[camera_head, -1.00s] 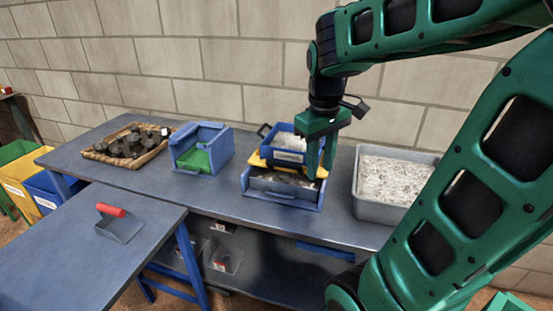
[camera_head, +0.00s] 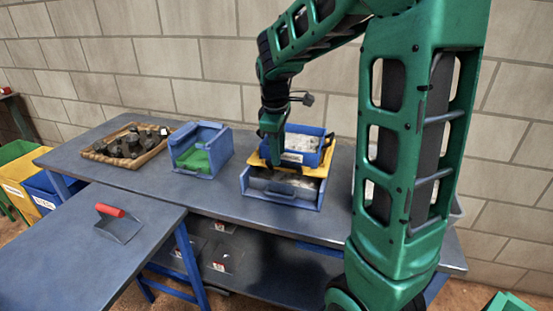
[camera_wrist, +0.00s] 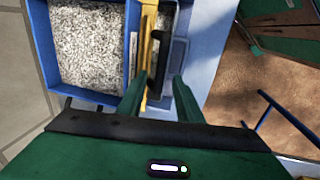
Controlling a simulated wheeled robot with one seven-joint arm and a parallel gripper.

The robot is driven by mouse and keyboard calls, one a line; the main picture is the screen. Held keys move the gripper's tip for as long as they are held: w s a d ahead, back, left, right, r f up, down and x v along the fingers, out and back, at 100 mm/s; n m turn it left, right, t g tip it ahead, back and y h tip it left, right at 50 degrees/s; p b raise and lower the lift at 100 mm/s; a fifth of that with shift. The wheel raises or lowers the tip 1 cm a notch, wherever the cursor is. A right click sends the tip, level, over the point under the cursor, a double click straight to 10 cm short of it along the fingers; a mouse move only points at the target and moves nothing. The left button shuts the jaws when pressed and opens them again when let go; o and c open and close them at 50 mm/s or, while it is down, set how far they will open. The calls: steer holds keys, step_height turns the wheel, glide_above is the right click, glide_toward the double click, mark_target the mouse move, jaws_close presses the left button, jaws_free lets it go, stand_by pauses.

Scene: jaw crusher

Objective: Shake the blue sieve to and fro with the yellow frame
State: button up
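The blue sieve (camera_head: 303,148), filled with grey-white grit, sits on the yellow frame (camera_head: 322,171) above a blue box (camera_head: 308,201) on the long bench. In the wrist view the sieve (camera_wrist: 84,97) is at left and the yellow frame (camera_wrist: 148,45) is beside it, with a black handle (camera_wrist: 159,60) on its edge. My gripper (camera_head: 273,158) is at the front left of the sieve and frame. In the wrist view its fingers (camera_wrist: 159,82) are apart, one on each side of the handle's near end; I cannot tell whether they touch it.
A blue box with green inside (camera_head: 202,150) and a basket of dark rocks (camera_head: 95,153) stand to the left. A scoop with a red handle (camera_head: 119,225) lies on the front table (camera_head: 75,265). The brick wall is close behind. My arm hides the bench's right part.

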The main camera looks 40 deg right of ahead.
steer(key=shift+w+d+f, duration=0.1)
steer(key=shift+d+f, duration=0.05)
steer(key=shift+f, duration=0.55)
steer(key=shift+w+d+f, duration=0.1)
steer(key=shift+f, duration=0.6)
jaws_close()
steer(key=s+a, duration=0.1)
steer(key=a, duration=0.1)
steer(key=s+a, duration=0.2)
steer(key=shift+s+a, duration=0.25)
steer(key=shift+s, duration=0.05)
jaws_free()
steer(key=shift+r, duration=0.1)
